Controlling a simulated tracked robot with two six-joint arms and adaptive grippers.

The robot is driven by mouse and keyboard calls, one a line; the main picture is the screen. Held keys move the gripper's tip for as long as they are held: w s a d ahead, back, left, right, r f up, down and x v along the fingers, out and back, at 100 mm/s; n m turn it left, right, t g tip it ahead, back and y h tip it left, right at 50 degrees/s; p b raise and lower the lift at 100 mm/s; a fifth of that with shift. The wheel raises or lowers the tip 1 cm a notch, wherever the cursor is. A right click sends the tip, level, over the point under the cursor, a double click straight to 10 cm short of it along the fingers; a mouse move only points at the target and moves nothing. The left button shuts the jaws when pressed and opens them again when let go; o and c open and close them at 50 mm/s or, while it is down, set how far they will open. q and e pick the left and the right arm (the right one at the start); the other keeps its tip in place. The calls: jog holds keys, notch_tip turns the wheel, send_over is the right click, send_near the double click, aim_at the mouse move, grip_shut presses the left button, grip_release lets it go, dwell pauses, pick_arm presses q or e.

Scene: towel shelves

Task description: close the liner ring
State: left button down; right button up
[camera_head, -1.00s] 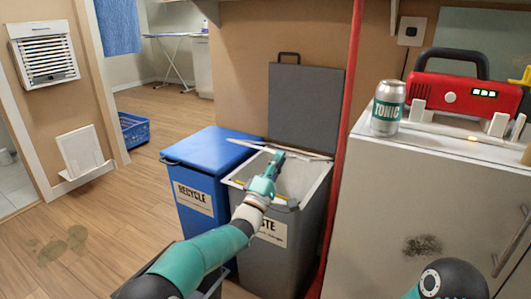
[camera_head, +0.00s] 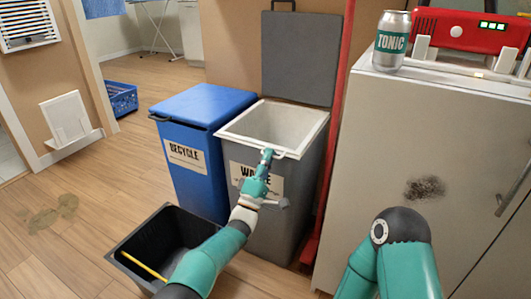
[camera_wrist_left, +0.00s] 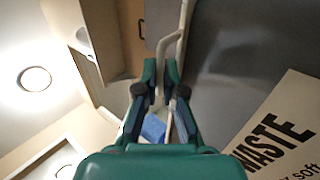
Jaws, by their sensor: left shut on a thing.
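The liner ring (camera_head: 232,126) is a pale square frame lying flat along the top rim of the grey waste bin (camera_head: 300,190). A small loop handle sticks out at its front edge; this pale loop (camera_wrist_left: 172,45) also shows between the fingers in the left wrist view. My left gripper (camera_head: 266,157) is at the front of the bin, shut on the ring's handle. The bin's dark lid (camera_head: 297,60) stands upright behind it. My right gripper is out of view; only part of my right arm shows at the lower right.
A blue recycle bin (camera_head: 205,105) with its lid down stands close on the left. A black open tub (camera_head: 128,240) is on the floor in front. A red post (camera_head: 340,120) and a grey cabinet (camera_head: 400,130) with a tonic can (camera_head: 391,42) bound the right.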

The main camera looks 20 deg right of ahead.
pick_arm(q)
jog(key=f, duration=0.2)
jog(key=shift+d+f, duration=0.3)
jog(key=shift+f, duration=0.05)
jog(key=c, duration=1.3)
grip_release()
jog(key=shift+f, duration=0.1)
jog(key=shift+s, duration=0.1)
jog(key=v, duration=0.7)
jog(key=shift+s+a+r, duration=0.25)
jog(key=shift+a, duration=0.15)
